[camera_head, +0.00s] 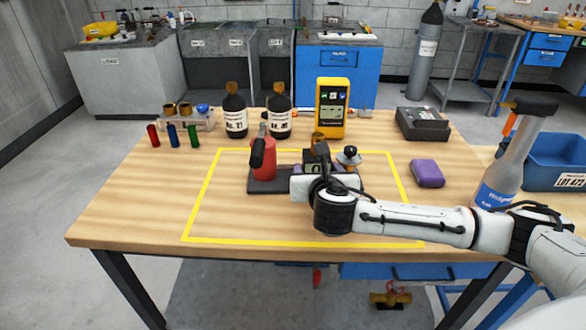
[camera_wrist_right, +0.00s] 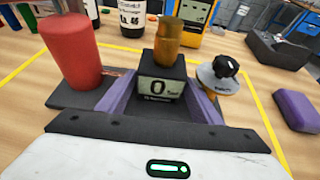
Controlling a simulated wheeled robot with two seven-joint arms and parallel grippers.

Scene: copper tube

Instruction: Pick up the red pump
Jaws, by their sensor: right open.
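The red pump (camera_head: 264,162), a red cylinder with a black handle, stands upright at the left end of a dark base plate (camera_head: 266,187). It also shows at the left of the right wrist view (camera_wrist_right: 72,50), its top cut off. My right gripper (camera_head: 321,165) is right of the pump and apart from it. In the right wrist view its purple fingers (camera_wrist_right: 160,100) are open, pointing at a black block with a "0" display (camera_wrist_right: 160,84) and a copper fitting (camera_wrist_right: 168,40) on top. I cannot tell whether the fingers touch the block. My left gripper is not in view.
A round silver part with a black knob (camera_head: 349,156) sits right of the block. Two dark bottles (camera_head: 235,118), a yellow meter (camera_head: 332,110) and coloured cylinders (camera_head: 172,135) stand behind. A purple block (camera_head: 427,173) lies right. The yellow-outlined area's front left is clear.

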